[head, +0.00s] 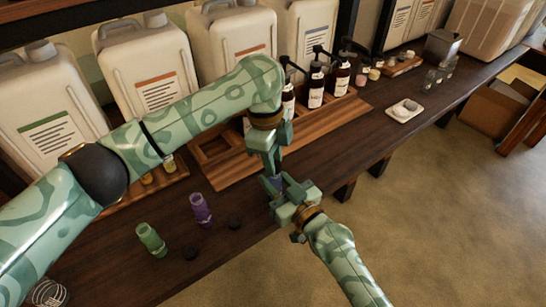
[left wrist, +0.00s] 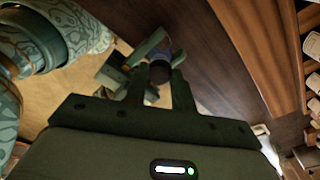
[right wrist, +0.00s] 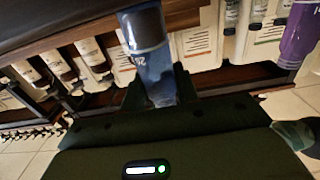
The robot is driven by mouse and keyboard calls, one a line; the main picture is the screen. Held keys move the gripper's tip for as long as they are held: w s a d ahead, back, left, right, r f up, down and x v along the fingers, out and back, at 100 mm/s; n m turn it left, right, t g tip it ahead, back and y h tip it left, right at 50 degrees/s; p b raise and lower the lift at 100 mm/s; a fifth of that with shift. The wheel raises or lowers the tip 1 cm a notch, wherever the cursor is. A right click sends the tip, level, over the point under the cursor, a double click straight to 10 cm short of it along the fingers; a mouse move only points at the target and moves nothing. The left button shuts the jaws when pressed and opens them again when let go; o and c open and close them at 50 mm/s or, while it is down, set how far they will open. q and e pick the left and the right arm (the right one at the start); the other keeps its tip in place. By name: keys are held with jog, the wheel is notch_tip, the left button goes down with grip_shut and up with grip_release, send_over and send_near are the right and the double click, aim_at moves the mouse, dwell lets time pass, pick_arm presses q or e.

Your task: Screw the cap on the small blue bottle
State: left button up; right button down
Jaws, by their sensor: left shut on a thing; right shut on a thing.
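The small blue bottle (head: 275,183) is clamped in my right gripper (head: 281,188), above the table's front edge. It fills the middle of the right wrist view (right wrist: 153,70), with a darker band near its upper end. My left gripper (head: 271,168) comes down from above, right over the bottle. In the left wrist view its fingertips (left wrist: 160,78) are shut on a round black cap (left wrist: 160,72), with blue of the bottle showing just behind. Cap and bottle top are very close; I cannot tell whether they are threaded together.
A purple bottle (head: 200,208) and a green bottle (head: 151,240) stand on the dark table (head: 330,175), with black caps (head: 234,224) (head: 190,254) lying near them. Pump bottles (head: 316,90) stand on a wooden rack behind, before large white jugs (head: 150,75). Open floor lies at right.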

pick_arm(q)
jog(key=shift+f, duration=0.6)
jog(key=m, duration=0.6)
jog(key=shift+w+d+m+g+y, duration=0.1)
jog(key=shift+d+m+g+y, duration=0.05)
jog(key=shift+m+g+y, duration=0.15)
jog(key=m, duration=0.3)
jog(key=shift+d+m, duration=0.1)
jog(key=shift+m, duration=0.2)
jog(key=m+y, duration=0.1)
jog(key=m, duration=0.5)
jog(key=shift+d+m, duration=0.1)
jog(key=shift+m, duration=0.2)
jog(key=m, duration=0.7)
jog(key=shift+y, duration=0.4)
jog(key=m, duration=0.3)
jog(key=shift+d, duration=0.1)
jog(key=m+t, duration=0.1)
jog(key=m, duration=0.4)
jog(key=shift+m, duration=0.3)
